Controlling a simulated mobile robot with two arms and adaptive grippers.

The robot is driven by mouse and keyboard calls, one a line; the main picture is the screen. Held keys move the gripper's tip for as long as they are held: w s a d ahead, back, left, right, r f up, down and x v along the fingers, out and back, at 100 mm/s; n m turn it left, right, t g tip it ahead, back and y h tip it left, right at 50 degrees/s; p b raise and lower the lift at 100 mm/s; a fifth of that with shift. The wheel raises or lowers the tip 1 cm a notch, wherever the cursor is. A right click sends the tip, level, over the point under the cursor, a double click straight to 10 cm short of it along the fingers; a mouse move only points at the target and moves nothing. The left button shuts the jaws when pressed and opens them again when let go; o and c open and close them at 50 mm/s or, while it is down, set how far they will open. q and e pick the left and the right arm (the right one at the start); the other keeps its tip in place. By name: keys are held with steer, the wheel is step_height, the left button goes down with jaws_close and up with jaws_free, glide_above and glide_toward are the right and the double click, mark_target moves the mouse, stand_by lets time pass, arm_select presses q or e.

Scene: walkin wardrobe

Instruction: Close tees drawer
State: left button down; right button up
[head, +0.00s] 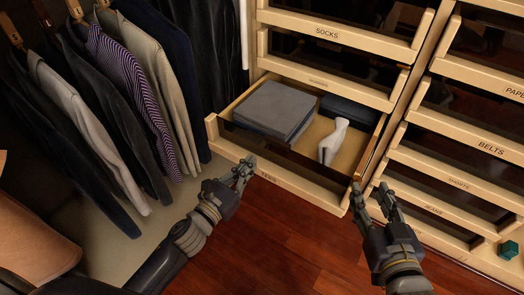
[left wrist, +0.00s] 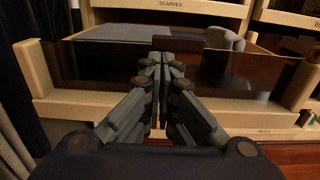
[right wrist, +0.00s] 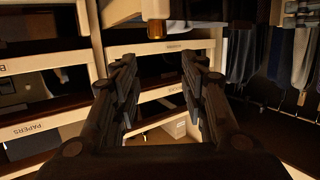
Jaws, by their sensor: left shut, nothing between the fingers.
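The open drawer (head: 290,188) is pulled out low in the middle of the wardrobe; its front has a pale wooden frame, a dark glass pane and a small label that seems to read TEES. A folded grey stack (head: 264,108), a dark folded item (head: 350,111) and a pale grey item (head: 332,142) lie inside. My left gripper (head: 243,168) is shut and empty at the left part of the drawer front. In the left wrist view its fingertips (left wrist: 160,62) overlap the front (left wrist: 95,68); contact is unclear. My right gripper (head: 371,190) is open and empty by the front's right corner.
Closed drawers, including SOCKS (head: 327,33) above and BELTS (head: 485,145) to the right, surround it. Hanging clothes (head: 125,85) fill the left side. A small teal object (head: 509,250) sits at the lower right. The wooden floor (head: 290,245) ahead is clear.

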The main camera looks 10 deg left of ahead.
mark_target(269, 143)
arm_select(q)
steer(key=x, duration=0.5)
steer(key=shift+w+b, duration=0.15)
steer(key=shift+b, duration=0.2)
steer(key=shift+x, duration=0.8)
arm_select(e)
steer(key=shift+w+a+r+t+y, duration=0.15)
steer(key=shift+r+t, duration=0.3)
steer(key=shift+r, duration=0.4)
steer(key=shift+w+a+r+t+y, duration=0.1)
steer(key=shift+a+r+t, duration=0.1)
steer(key=shift+r+t, duration=0.5)
steer(key=shift+w+a+r+t+y, duration=0.15)
steer(key=shift+r+t, duration=0.1)
steer(key=shift+r, duration=0.75)
arm_select(q)
steer(key=shift+f, duration=0.1)
steer(key=shift+w, duration=0.15)
